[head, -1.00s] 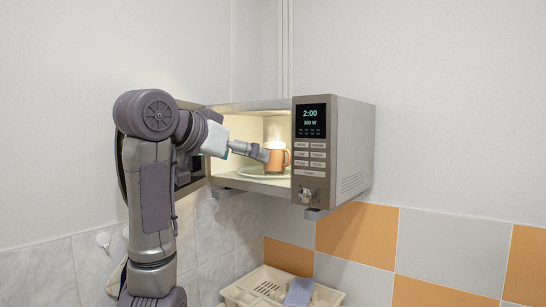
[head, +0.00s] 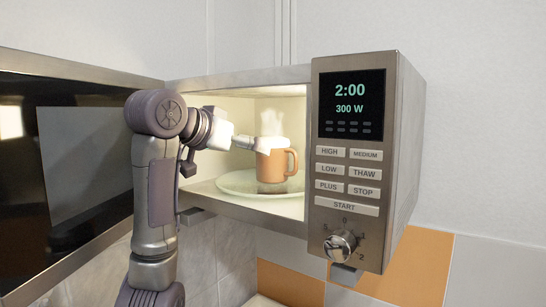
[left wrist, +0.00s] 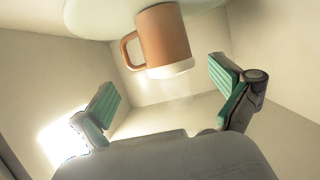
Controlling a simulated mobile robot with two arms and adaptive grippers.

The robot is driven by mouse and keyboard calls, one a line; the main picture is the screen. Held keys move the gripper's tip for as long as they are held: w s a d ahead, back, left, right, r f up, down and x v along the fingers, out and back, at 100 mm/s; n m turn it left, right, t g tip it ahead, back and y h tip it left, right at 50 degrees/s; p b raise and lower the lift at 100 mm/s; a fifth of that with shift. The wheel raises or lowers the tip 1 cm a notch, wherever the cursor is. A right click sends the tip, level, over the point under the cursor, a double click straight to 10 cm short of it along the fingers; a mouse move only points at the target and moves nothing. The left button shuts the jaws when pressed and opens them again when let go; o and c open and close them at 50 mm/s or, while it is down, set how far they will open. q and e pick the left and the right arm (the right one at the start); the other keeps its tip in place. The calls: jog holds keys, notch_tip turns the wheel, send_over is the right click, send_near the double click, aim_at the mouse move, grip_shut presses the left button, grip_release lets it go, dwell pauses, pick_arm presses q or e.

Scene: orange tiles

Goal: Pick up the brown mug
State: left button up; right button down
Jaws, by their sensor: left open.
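The brown mug (head: 276,164) has a white band at its rim and steams. It stands on a pale plate (head: 232,188) inside the open microwave, its handle to the right in the head view. In the left wrist view the mug (left wrist: 166,38) appears upside down, beyond the fingertips. My left gripper (head: 245,142) reaches into the microwave at the mug's upper left in the head view. In the wrist view the left gripper (left wrist: 163,76) is open, with its green pads apart and nothing between them. My right gripper is in neither view.
The microwave (head: 405,140) has its control panel on the right of the opening. Its dark door (head: 75,170) hangs open at the left, behind my arm. Cavity walls surround the gripper. Orange and pale wall tiles (head: 420,267) show below the microwave.

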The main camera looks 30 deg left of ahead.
aim_at(269, 157)
pick_arm(q)
jog(key=x, duration=0.2)
jog(key=p+x, duration=0.1)
jog(key=x, duration=0.1)
jog(key=shift+w+a, duration=0.15)
jog(key=shift+w, duration=0.15)
jog(key=shift+p+x, duration=1.15)
jog(key=p+x, duration=0.2)
jog(key=x, duration=0.1)
jog(key=shift+w+a, duration=0.1)
jog(key=shift+a, duration=0.15)
jog(key=shift+w+f, duration=0.2)
jog(key=shift+w, duration=0.1)
jog(key=shift+s, duration=0.1)
jog(key=c, duration=0.4)
jog(key=shift+r, duration=0.15)
jog(key=c, duration=1.1)
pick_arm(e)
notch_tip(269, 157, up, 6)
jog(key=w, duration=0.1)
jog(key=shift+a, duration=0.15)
